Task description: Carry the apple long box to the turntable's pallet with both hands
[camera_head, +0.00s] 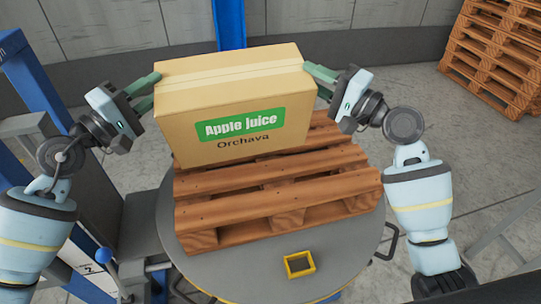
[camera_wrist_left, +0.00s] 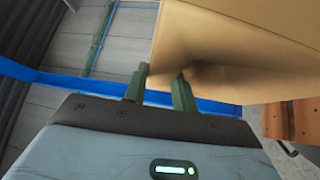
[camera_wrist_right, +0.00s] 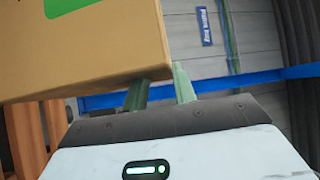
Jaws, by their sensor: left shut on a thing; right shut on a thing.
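The apple long box (camera_head: 232,105) is a brown carton with a green "Apple Juice" label and the word "Orchava". In the head view it shows over the wooden pallet (camera_head: 280,205) on the round grey turntable (camera_head: 240,280); I cannot tell whether it touches the slats. My left gripper (camera_head: 146,92) is shut on the box's left end, and the carton also fills the upper right of the left wrist view (camera_wrist_left: 230,45). My right gripper (camera_head: 318,82) is shut on its right end, and the carton shows at upper left in the right wrist view (camera_wrist_right: 85,55). The pallet's rear is hidden behind the box.
A small yellow-rimmed square piece (camera_head: 299,264) is on the turntable's front. A stack of wooden pallets (camera_head: 495,50) stands at the back right. A blue post (camera_head: 230,25) rises behind the box, and a blue frame (camera_head: 45,90) stands at the left. Front pallet slats are bare.

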